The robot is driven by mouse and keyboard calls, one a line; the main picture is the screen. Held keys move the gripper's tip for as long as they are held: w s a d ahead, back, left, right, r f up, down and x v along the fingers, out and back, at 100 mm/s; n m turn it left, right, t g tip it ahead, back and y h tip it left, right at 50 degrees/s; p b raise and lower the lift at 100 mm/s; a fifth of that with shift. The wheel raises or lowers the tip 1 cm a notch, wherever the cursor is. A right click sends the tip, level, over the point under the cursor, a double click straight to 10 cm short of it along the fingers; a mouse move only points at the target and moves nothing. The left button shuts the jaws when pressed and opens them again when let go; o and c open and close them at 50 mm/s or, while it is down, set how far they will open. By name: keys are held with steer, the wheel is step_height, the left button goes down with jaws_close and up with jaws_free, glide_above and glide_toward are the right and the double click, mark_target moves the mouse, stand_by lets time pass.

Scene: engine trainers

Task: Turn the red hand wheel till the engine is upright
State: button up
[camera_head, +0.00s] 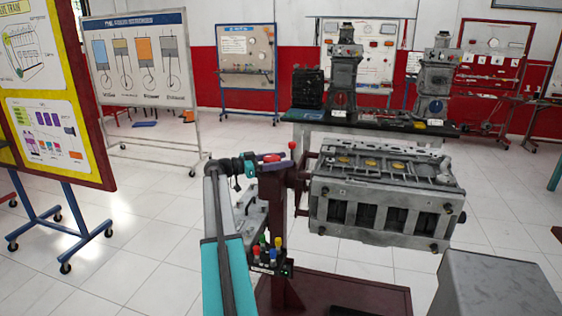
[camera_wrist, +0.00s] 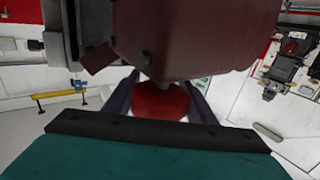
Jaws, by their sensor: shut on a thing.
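The grey engine block (camera_head: 385,212) hangs on a dark red stand (camera_head: 272,215), its top face with yellowish spots and its side with dark openings both showing. It looks somewhat tilted; the exact angle is hard to tell. The red hand wheel (camera_head: 271,157) is at the stand's head, left of the engine, partly hidden by my gripper (camera_head: 258,161). In the wrist view my gripper (camera_wrist: 160,97) has its two dark fingers on either side of a red part of the hand wheel (camera_wrist: 160,101), shut on it. Much of the wheel is hidden there.
A control box with coloured knobs (camera_head: 265,258) sits on the stand below my gripper. A grey box (camera_head: 495,285) stands at front right. A bench with engine parts (camera_head: 375,122) is behind the engine. Display boards stand at left (camera_head: 50,90). Floor between is open.

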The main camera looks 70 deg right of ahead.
mark_target(271, 155)
steer(key=shift+w+f+n+t+h+b, duration=0.1)
steer(key=shift+n+t+h+b, duration=0.2)
steer(key=shift+h+b, duration=0.15)
steer(key=n+t+h+b, duration=0.2)
steer(key=b, duration=0.1)
steer(key=shift+w+d+f+b, duration=0.1)
steer(key=shift+w+f+b, duration=0.1)
steer(key=shift+b, duration=0.1)
steer(key=n+t+h+b, duration=0.1)
steer(key=t+b, duration=0.1)
steer(key=n+t+h+b, duration=0.1)
steer(key=t+b, duration=0.1)
steer(key=w+n+t+h+b, duration=0.1)
steer(key=n+t, duration=0.1)
steer(key=shift+d+b, duration=0.25)
steer(key=shift+b, duration=0.15)
steer(key=t, duration=0.1)
steer(key=n+t, duration=0.1)
steer(key=n+t+h+b, duration=0.1)
steer(key=shift+w+d+r, duration=0.15)
steer(key=shift+w+r, duration=0.05)
steer(key=shift+w, duration=0.1)
steer(key=shift+w+n+t, duration=0.2)
steer(key=shift+n+t, duration=0.5)
steer(key=shift+t, duration=0.3)
steer(key=shift+w+n+t+p, duration=0.1)
steer(key=shift+n+t+p, duration=0.2)
steer(key=shift+t+p, duration=0.15)
